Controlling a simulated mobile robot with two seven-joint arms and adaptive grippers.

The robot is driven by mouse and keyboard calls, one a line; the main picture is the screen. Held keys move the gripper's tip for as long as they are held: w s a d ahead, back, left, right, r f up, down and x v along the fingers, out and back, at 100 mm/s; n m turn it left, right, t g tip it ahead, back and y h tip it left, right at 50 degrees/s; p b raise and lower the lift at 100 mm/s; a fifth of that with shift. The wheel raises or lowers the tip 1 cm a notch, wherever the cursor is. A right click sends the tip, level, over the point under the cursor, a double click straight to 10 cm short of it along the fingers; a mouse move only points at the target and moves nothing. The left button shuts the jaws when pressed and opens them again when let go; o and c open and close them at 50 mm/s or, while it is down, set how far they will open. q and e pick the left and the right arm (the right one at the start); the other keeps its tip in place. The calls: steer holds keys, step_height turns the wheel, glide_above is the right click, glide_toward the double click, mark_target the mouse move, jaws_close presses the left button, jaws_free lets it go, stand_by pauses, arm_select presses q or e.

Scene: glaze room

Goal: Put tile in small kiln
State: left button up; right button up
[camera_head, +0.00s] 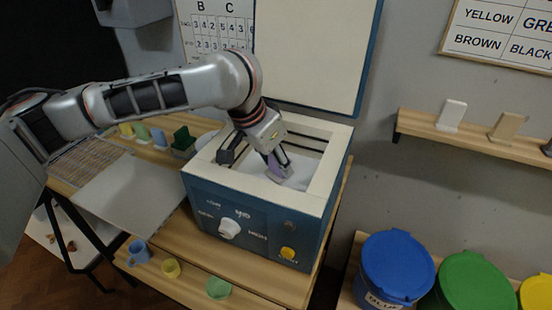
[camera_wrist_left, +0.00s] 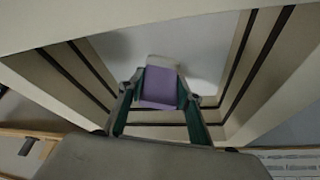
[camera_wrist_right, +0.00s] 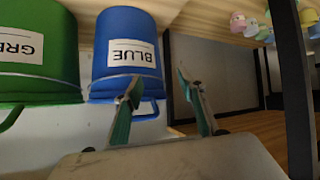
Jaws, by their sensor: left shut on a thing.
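A purple tile (camera_wrist_left: 160,86) is held between the fingers of my left gripper (camera_head: 270,160). It also shows in the head view (camera_head: 279,172), partly hidden by the fingers. The small kiln (camera_head: 313,203) is a blue and cream box with its lid (camera_head: 312,50) standing open. My left gripper reaches down through the top opening, with the tile inside the chamber over the pale floor. I cannot tell whether the tile touches the floor. My right gripper (camera_wrist_right: 160,86) is open and empty in the right wrist view, in front of a blue bucket.
The kiln walls stand close around my left gripper. Blue (camera_head: 397,267) and green (camera_head: 467,282) lidded buckets stand at right. A wall shelf (camera_head: 470,142) holds tiles. Small cups, including a blue one (camera_head: 139,252), stand in front. A grey board (camera_head: 125,198) lies left of the kiln.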

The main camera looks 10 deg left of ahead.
steer(key=shift+r, duration=0.3)
arm_select(q)
steer(key=o, duration=1.2)
steer(key=shift+f, duration=0.1)
arm_select(e)
steer(key=shift+f, duration=0.1)
steer(key=shift+f, duration=0.1)
arm_select(q)
steer(key=b, duration=0.4)
steer(key=shift+f, duration=0.2)
steer(key=shift+s+a+r+b, duration=0.1)
steer(key=shift+r+b, duration=0.2)
steer(key=shift+b, duration=0.1)
arm_select(e)
step_height(320, 180, down, 5)
steer(key=s, duration=0.1)
arm_select(q)
steer(key=p+v, duration=0.3)
steer(key=v, duration=0.9)
steer(key=shift+r+p, duration=0.1)
steer(key=shift+p, duration=0.25)
arm_select(e)
steer(key=r, duration=0.2)
steer(key=w+r, duration=0.1)
steer(key=r, duration=0.1)
steer(key=shift+a, duration=0.25)
